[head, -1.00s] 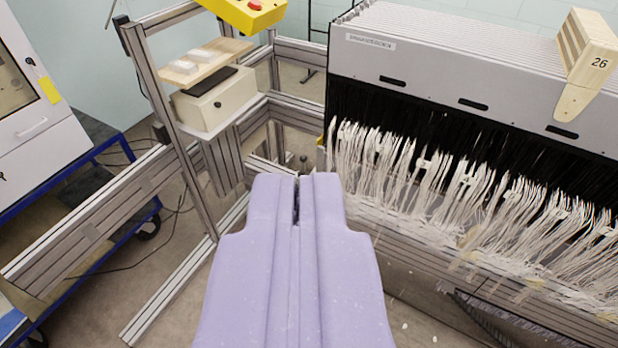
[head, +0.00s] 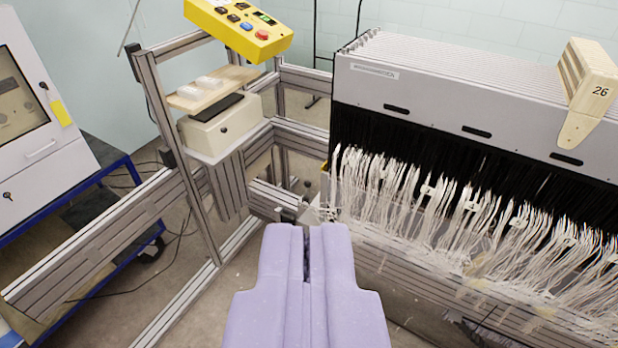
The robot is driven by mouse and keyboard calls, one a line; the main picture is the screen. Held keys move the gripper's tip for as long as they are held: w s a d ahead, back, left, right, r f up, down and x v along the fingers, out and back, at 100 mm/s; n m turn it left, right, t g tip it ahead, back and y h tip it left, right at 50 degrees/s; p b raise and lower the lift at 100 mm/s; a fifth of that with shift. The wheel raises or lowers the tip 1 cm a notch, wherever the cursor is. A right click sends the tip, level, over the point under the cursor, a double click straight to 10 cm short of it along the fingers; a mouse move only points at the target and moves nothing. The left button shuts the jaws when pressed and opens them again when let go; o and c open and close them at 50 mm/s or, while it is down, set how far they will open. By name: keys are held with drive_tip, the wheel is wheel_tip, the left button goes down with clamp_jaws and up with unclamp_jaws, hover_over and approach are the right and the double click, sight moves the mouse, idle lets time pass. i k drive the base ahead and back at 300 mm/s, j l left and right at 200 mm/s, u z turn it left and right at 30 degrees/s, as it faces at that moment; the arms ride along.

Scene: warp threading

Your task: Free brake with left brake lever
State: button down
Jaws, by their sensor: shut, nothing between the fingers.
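My lavender gripper (head: 306,232) points away from me at the bottom middle. Its two fingers are together, with only a thin dark slot between them, and it holds nothing. Just beyond the fingertips, small dark knob-like parts (head: 279,210) show at the frame corner beside the loom. They may belong to a brake lever, but they are too small to tell, and I cannot make out the left brake lever for sure. The fingertips look near these parts in the picture; I cannot tell whether they touch.
A grey harness block (head: 440,95) with hanging white threads (head: 430,200) fills the right side. A wooden block marked 26 (head: 588,85) sits on it. An aluminium frame (head: 165,120) stands at left, carrying a yellow button box (head: 235,28) and a beige box (head: 220,125). A white machine (head: 40,130) is far left.

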sight(307, 183)
drive_tip(key=i+j+z, duration=0.1)
drive_tip(key=i+j, duration=0.15)
drive_tip(key=i, duration=0.35)
drive_tip(key=i+j+z, duration=0.1)
drive_tip(key=i+j, duration=0.2)
drive_tip(key=i, duration=0.35)
drive_tip(key=i+j+z, duration=0.1)
drive_tip(key=i+j, duration=0.25)
drive_tip(key=i, duration=0.25)
drive_tip(key=i+j, duration=0.4)
drive_tip(key=i, duration=0.15)
drive_tip(key=i+j+z, duration=0.15)
drive_tip(key=i+j, duration=0.3)
drive_tip(key=i, duration=0.15)
